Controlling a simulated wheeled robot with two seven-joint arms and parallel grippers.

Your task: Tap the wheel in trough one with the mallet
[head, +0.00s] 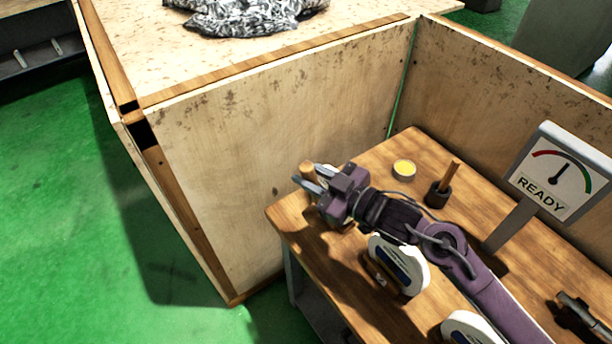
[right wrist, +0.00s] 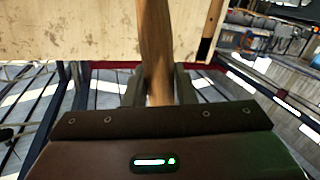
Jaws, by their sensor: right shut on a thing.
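My right gripper (head: 308,181) is shut on a wooden handle (head: 307,169) over the table's far left corner. In the right wrist view the handle (right wrist: 155,50) runs up between the fingers; I take it for the mallet's, but no mallet head can be made out. The troughs are mostly hidden. My left gripper is not in view.
The wooden table (head: 376,163) also holds a yellow-topped round tin (head: 404,168), a black cup-like piece with a wooden stick (head: 438,194), and a gauge sign reading READY (head: 553,172). Tall plywood panels (head: 270,140) stand behind and left of it.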

